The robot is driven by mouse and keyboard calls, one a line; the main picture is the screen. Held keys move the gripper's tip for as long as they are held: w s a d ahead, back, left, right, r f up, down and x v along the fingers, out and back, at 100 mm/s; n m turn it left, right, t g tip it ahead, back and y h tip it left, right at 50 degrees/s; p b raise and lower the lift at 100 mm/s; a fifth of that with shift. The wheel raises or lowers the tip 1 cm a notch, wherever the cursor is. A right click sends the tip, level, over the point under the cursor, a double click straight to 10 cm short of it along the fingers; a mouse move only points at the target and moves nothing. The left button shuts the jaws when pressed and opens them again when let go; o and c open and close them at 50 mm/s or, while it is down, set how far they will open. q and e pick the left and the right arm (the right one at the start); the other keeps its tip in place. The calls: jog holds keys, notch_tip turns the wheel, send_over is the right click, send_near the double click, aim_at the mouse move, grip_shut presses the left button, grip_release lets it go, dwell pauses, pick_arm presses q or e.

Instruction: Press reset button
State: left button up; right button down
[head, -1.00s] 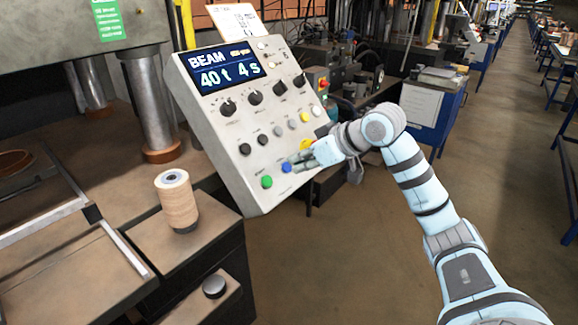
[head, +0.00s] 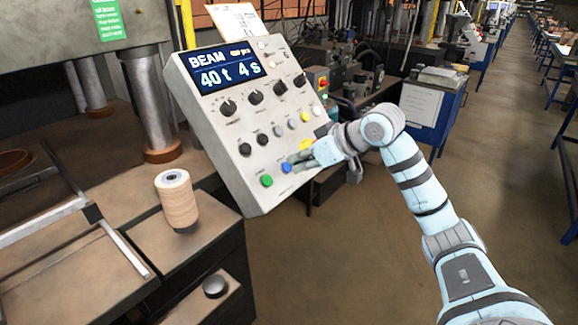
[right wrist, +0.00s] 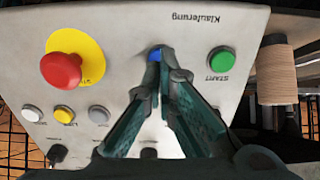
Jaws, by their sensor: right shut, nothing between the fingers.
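The control panel (head: 235,120) has a lit display reading BEAM, 40 t and 4 s, with knobs and coloured buttons below it. A blue button (head: 286,168) sits on its lower edge beside the green START button (head: 266,181). My right gripper (head: 292,161) is shut and empty, its fingertips at the blue button. In the right wrist view the tips (right wrist: 160,52) cover part of the blue button (right wrist: 156,56); I cannot tell whether they touch it. No readable label says reset. My left gripper is not in view.
A red mushroom button on a yellow disc (right wrist: 62,70) sits beside the blue button in the right wrist view. A thread spool (head: 176,200) stands on the bench (head: 150,240) at left. The floor (head: 340,270) below the panel is clear.

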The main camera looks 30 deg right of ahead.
jog(key=shift+p+x, duration=0.5)
jog(key=shift+x, duration=0.5)
jog(key=shift+p, duration=0.5)
dwell(0.4)
jog(key=shift+s+d+r, duration=0.2)
jog(key=shift+s+r, duration=0.1)
jog(key=shift+r, duration=0.05)
jog(key=v, duration=0.6)
jog(key=shift+s+r, duration=0.2)
jog(key=shift+s, duration=0.2)
